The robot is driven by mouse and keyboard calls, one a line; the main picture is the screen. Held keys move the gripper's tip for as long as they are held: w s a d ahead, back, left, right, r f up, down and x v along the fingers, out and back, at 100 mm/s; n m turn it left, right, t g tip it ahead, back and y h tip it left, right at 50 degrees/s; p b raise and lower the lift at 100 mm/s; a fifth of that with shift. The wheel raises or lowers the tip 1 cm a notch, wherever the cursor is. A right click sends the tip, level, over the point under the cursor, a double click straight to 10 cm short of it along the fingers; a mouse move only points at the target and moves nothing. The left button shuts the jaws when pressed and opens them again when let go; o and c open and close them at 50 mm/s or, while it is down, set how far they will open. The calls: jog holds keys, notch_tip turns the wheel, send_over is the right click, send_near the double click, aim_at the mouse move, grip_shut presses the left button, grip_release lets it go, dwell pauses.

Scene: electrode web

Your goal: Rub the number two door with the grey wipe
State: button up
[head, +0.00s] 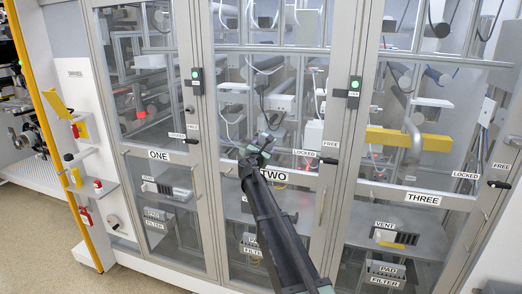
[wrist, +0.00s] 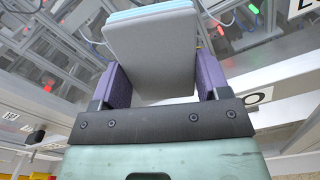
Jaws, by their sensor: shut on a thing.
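The number two door (head: 232,101) is the middle framed glass door, with a "TWO" label (head: 274,175) on its crossbar. It is closed. My gripper (head: 260,146) is in front of this door, just above the label. In the wrist view my gripper (wrist: 163,78) has its two purple fingers shut on the grey wipe (wrist: 152,48), a flat grey block with a light blue far edge. In the head view the wipe is too small to make out. I cannot tell whether the wipe touches the glass.
Door one (head: 140,85) is to the left and door three (head: 420,130) to the right. A black handle (head: 328,160) sticks out at door two's right side between "LOCKED" and "FREE". Vertical bar handles stand on the frames. A yellow post (head: 58,140) is at far left.

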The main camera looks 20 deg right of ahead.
aim_at(240, 142)
jog(key=shift+w+a+f, duration=0.1)
jog(key=shift+w+a, duration=0.6)
jog(key=shift+a, duration=0.4)
jog(key=shift+w+a+r, duration=0.1)
jog(key=shift+w+a, duration=0.55)
jog(key=shift+a, duration=0.4)
jog(key=shift+w+a+f, duration=0.1)
jog(key=shift+w+a, duration=0.6)
jog(key=shift+a, duration=0.4)
jog(key=shift+w+a, duration=0.6)
jog(key=shift+a, duration=0.15)
jog(key=shift+w+a, duration=0.55)
jog(key=shift+a, duration=0.2)
jog(key=v, duration=0.6)
jog(key=v, duration=0.3)
